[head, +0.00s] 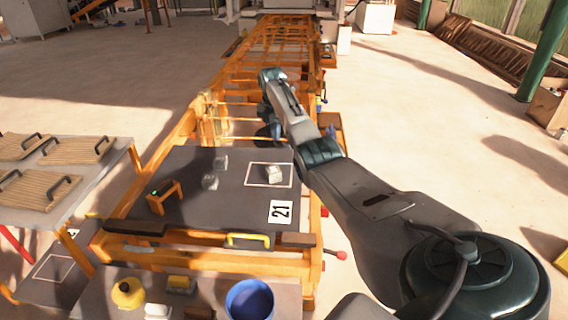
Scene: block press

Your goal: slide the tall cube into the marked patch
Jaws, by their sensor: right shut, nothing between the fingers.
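The marked patch (252,186) is a white outline on the dark board. A pale cube (274,174) stands inside the outline, right of its middle. At this size I cannot tell for certain which cube is the tall one. My right gripper (276,137) is shut and empty, small and dark, at the board's far edge behind the patch. It looks apart from the cubes. My left gripper is not in view.
A blue cup (249,300) and a yellow pot (127,293) stand nearer. A side table (60,212) with wooden trays is at left.

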